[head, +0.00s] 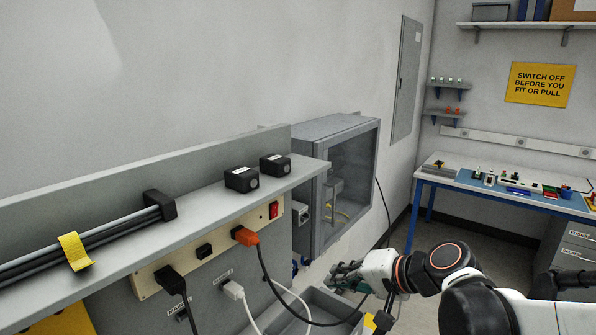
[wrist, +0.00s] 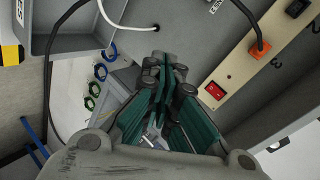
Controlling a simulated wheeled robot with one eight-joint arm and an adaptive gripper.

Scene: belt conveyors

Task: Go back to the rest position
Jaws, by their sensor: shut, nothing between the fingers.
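My arm reaches in from the lower right of the head view. My gripper (head: 345,272) is in front of the bench, just below the grey glass-fronted cabinet and above a grey tray. In the wrist view my gripper (wrist: 163,75) shows its green-padded fingers closed together at the tips, with nothing held. An orange plug (head: 245,236) sits in the cream socket strip (head: 215,247), left of my gripper and apart from it. A red rocker switch (head: 273,210) is at the strip's right end. The strip also shows in the wrist view (wrist: 231,73).
The grey cabinet (head: 318,128) stands close behind my gripper. Cables hang from the strip, and one black cable passes near my gripper. The grey tray (head: 316,300) lies below. Two black blocks (head: 241,179) stand on the shelf. A blue-topped table (head: 452,181) is at the back right, with open floor before it.

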